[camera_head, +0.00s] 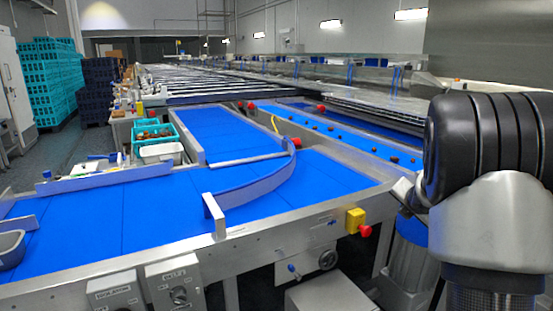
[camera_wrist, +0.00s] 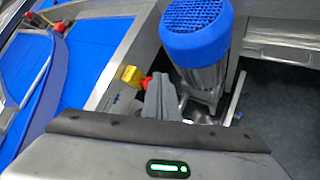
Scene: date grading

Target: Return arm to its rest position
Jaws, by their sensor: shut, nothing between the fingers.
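My arm (camera_head: 490,170) is folded at the right side of the head view, in front of the conveyor frame. My gripper (camera_wrist: 160,98) shows in the wrist view with its grey fingers together and nothing between them. It points past the yellow box with a red button (camera_wrist: 134,76) toward the conveyor's side. The fingers are not clearly visible in the head view, hidden by or beyond my arm.
A blue conveyor belt (camera_head: 120,215) with a curved guide (camera_head: 262,185) fills the middle. Dates lie on a farther belt (camera_head: 375,150). A blue-capped motor (camera_wrist: 197,30) stands close to my gripper. Teal crates (camera_head: 50,80) are stacked at the far left.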

